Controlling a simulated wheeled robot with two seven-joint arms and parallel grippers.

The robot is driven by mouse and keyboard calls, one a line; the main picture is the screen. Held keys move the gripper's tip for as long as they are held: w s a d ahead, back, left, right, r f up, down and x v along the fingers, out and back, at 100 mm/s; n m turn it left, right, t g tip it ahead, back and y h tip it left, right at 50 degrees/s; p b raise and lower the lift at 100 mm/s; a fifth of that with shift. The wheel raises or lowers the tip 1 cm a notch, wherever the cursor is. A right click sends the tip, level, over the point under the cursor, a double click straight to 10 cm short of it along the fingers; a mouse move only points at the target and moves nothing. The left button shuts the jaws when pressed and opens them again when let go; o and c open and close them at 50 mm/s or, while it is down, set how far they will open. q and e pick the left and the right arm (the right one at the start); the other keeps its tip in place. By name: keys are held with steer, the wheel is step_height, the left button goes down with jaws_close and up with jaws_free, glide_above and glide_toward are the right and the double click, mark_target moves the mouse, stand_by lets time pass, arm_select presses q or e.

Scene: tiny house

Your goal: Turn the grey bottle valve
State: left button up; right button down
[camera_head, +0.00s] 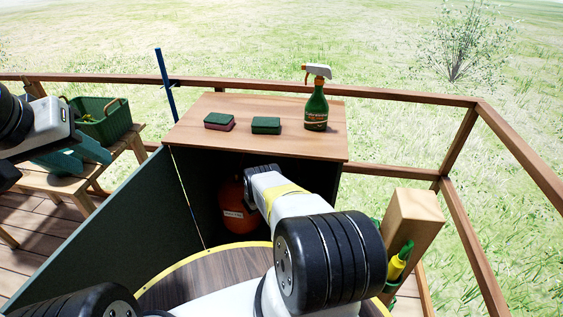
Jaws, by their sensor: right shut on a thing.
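The orange gas bottle (237,214) stands inside the dark, open-fronted cabinet under the wooden top. My right arm reaches into the cabinet from the front. My right gripper (249,194) is at the top of the bottle, shut on the grey valve there. The valve and most of the fingers are hidden behind my wrist and in shadow, so the valve's angle cannot be told. My left arm's white end (45,120) shows at the left edge, over the bench and away from the bottle. Its fingers cannot be made out clearly.
Two sponges (266,125) and a green spray bottle (316,106) stand on the cabinet top (200,138). The open cabinet door (105,220) is left of my right arm. A wooden post (412,222) stands to the right. A green basket (100,121) sits on the left bench.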

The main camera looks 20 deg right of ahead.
mark_target(295, 180)
steer(key=shift+g, duration=0.3)
stand_by(0.4)
steer(key=c, duration=0.9)
jaws_free()
steer(key=shift+c, duration=0.2)
steer(key=shift+v, duration=3.95)
